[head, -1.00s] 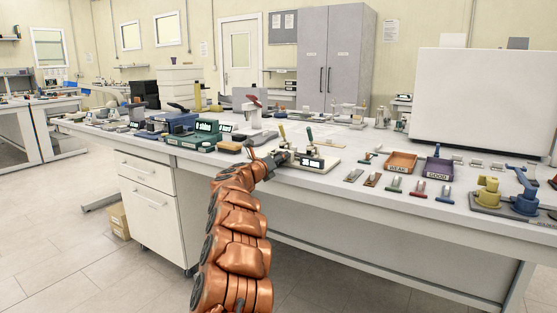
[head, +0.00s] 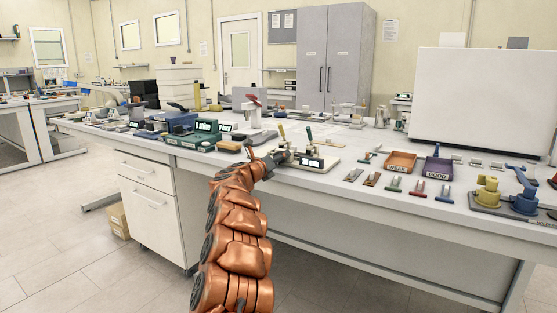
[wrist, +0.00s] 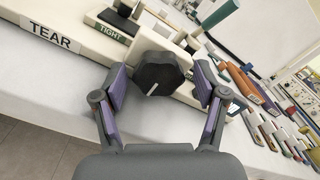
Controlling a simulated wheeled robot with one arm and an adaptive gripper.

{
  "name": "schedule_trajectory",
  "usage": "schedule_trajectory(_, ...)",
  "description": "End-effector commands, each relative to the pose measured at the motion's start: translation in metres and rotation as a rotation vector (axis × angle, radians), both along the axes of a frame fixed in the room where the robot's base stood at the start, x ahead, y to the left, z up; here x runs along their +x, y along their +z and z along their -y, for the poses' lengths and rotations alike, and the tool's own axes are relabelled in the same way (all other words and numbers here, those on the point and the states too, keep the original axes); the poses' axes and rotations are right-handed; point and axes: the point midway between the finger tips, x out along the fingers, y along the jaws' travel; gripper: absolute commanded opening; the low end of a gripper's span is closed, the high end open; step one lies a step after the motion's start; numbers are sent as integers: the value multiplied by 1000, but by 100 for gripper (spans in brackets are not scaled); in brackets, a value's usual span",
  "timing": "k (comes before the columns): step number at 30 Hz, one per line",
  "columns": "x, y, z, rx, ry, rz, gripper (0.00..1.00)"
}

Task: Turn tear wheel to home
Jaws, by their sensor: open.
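The tear wheel (wrist: 157,75) is a dark lobed knob with a white pointer line, seen in the middle of the wrist view. It sits on the front of a cream tester (wrist: 90,45) that carries a "TEAR" label (wrist: 55,40) and a green "TIGHT" label (wrist: 110,32). My gripper (wrist: 158,90) is open, with one finger on each side of the wheel and gaps showing between them. In the head view my gripper (head: 272,160) is at the tester's base (head: 318,163) near the table's front edge; the wheel is hidden there.
To the right stand an orange tray (head: 401,162) and a purple "GOOD" tray (head: 437,172), with several coloured clips in front. A green device (head: 197,138) stands to the left. A yellow and blue fixture (head: 490,195) is at the far right. The floor before the table is clear.

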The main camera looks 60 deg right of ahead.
Motion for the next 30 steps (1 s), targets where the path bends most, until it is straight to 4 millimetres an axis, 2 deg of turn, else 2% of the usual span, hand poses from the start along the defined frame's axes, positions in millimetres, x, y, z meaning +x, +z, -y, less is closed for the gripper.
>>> schedule_trajectory(21,-1,-2,-60,5,5,0,75)
schedule_trajectory(30,-3,-1,-75,1,2,0,75)
